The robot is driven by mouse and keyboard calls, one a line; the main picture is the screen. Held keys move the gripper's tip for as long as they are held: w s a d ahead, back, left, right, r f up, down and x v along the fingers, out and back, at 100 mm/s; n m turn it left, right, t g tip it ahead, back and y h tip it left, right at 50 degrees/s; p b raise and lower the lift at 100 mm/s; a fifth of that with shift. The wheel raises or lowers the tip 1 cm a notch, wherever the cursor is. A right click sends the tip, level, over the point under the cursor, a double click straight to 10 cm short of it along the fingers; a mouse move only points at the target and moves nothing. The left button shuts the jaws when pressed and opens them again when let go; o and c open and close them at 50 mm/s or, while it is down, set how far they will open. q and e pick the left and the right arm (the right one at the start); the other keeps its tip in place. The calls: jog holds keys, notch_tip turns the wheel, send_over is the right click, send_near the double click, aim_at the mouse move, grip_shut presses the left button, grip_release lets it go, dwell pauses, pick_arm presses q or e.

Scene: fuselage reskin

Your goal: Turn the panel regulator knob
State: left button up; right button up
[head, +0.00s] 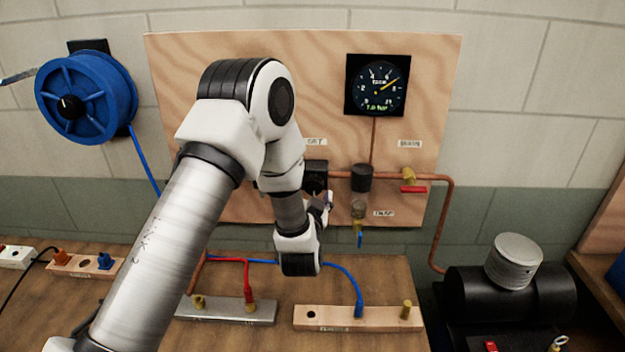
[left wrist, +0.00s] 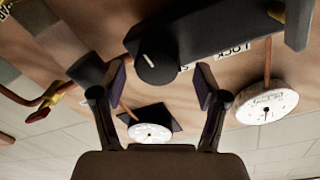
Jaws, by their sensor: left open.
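The panel regulator is a dark block (head: 315,174) on the plywood panel, largely hidden behind my left arm in the head view. Its round black knob (left wrist: 157,67) with a white pointer line shows in the left wrist view. My left gripper (left wrist: 160,78) is open, with one finger on each side of the knob and a visible gap at both sides in the picture. I cannot tell how far the fingertips reach along the knob. In the head view the left gripper (head: 325,203) is close to the panel below the regulator, its fingers mostly hidden.
A square dark gauge (head: 377,85) hangs above a copper pipe, with a red-handled valve (head: 413,189) and filter bowl (head: 359,206) at the right. A blue hose reel (head: 86,98) is at left. Hose fitting blocks (head: 345,319) lie on the bench below.

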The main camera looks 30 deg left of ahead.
pick_arm(q)
jog(key=shift+w+a+f, duration=0.25)
jog(key=shift+w+a, duration=0.1)
jog(key=shift+w, duration=0.2)
jog(key=shift+w+a+f, duration=0.2)
jog(key=shift+w+a, duration=0.15)
jog(key=shift+w, duration=0.2)
jog(key=shift+s+d+r, duration=0.15)
jog(key=shift+d, duration=0.05)
jog(key=shift+s+d+r, duration=0.15)
jog(key=shift+s, duration=0.05)
jog(key=c, duration=1.2)
pick_arm(e)
jog(key=shift+w+r, duration=0.15)
